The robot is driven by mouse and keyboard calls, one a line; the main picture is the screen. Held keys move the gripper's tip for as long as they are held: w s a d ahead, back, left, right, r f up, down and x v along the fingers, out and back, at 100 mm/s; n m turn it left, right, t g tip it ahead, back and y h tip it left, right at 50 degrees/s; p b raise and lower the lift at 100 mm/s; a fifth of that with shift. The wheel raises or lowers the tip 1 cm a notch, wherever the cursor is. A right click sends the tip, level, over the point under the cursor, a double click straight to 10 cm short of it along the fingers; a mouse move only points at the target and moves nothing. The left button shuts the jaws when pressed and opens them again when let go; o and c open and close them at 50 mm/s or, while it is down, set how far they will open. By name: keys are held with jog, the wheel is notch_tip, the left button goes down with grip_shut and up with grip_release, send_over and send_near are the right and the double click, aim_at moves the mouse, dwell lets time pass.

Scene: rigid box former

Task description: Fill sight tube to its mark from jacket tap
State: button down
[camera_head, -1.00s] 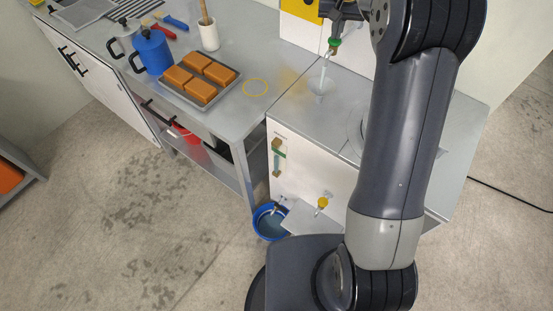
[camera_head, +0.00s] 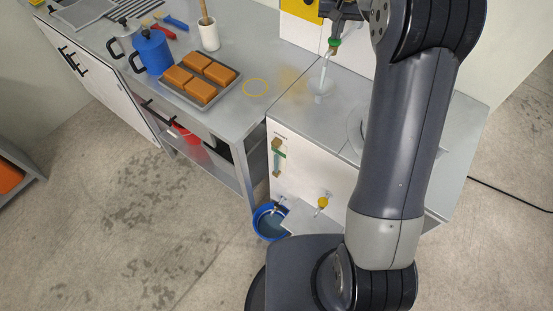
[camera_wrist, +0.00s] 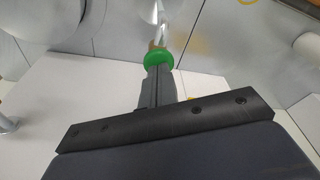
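My gripper (camera_wrist: 158,82) is shut at the green tap handle (camera_wrist: 158,59), which sits at its fingertips in the wrist view. In the head view the green-ringed tap (camera_head: 334,45) is at the top, partly hidden by my arm. A pale stream (camera_head: 324,70) runs from the tap into a small funnel-like inlet (camera_head: 321,87) on the cabinet top. The sight tube (camera_head: 277,158) stands upright on the cabinet's white front, with a green band near its upper part. Its exact liquid level and mark are too small to tell.
A yellow-handled drain tap (camera_head: 322,203) is low on the cabinet front. A blue bucket (camera_head: 268,222) with liquid stands on the floor. The bench at left holds a tray of orange blocks (camera_head: 190,92) and a blue jug (camera_head: 152,50). Open floor lies at lower left.

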jog(key=shift+r+p, duration=1.1)
jog(key=shift+r, duration=0.05)
jog(key=shift+r, duration=0.1)
notch_tip(320, 180, up, 6)
jog(key=p, duration=0.5)
jog(key=shift+f, duration=0.25)
